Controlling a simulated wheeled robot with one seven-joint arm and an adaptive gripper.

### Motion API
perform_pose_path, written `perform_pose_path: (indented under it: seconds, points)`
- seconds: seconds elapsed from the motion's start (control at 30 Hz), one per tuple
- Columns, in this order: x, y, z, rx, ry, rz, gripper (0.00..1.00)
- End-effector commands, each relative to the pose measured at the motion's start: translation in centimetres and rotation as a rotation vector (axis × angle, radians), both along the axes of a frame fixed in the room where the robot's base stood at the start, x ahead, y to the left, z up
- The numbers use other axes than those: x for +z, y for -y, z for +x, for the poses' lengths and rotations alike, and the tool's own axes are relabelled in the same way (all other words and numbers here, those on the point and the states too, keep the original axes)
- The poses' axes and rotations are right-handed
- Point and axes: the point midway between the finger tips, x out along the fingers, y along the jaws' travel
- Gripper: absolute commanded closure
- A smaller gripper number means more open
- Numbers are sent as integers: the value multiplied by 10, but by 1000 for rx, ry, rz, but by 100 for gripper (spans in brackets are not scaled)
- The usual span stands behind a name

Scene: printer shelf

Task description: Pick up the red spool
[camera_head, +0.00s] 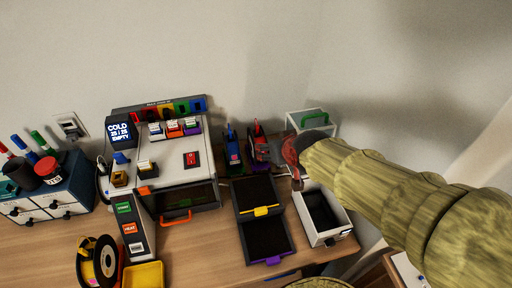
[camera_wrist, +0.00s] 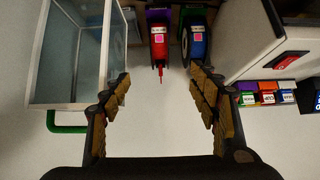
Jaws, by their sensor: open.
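The red spool (camera_wrist: 158,42) stands upright on edge in the wrist view, top middle, with a pink square on its label and a thin red end pointing down. It lies beyond and between my fingertips, apart from both. In the head view the red spool (camera_head: 260,150) stands at the back of the desk, just left of my gripper (camera_head: 293,160). My gripper, also in the wrist view (camera_wrist: 161,85), is open and empty. The blue spool (camera_wrist: 196,42) stands close beside the red one, and left of it in the head view (camera_head: 233,148).
A clear-walled box (camera_wrist: 70,60) with a green handle (camera_head: 313,115) stands close on the red spool's other side. The printer (camera_head: 185,160) is to the left. Dark trays (camera_head: 257,193) and an open white bin (camera_head: 338,205) lie in front.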

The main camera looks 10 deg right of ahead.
Motion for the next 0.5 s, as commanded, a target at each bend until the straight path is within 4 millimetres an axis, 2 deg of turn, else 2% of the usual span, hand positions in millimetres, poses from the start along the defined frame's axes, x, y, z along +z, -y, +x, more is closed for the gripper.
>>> perform_pose_path:
  seconds: [0.03,0.2,0.3,0.4,0.5]
  points:
    - [-15,0,14,0,13,0,39]
    - [-65,0,72,0,127,0,39]
    - [-99,-1,102,0,208,0,39]
    - [-129,-1,122,-1,282,0,39]
    - [-150,-1,133,-1,340,0,39]
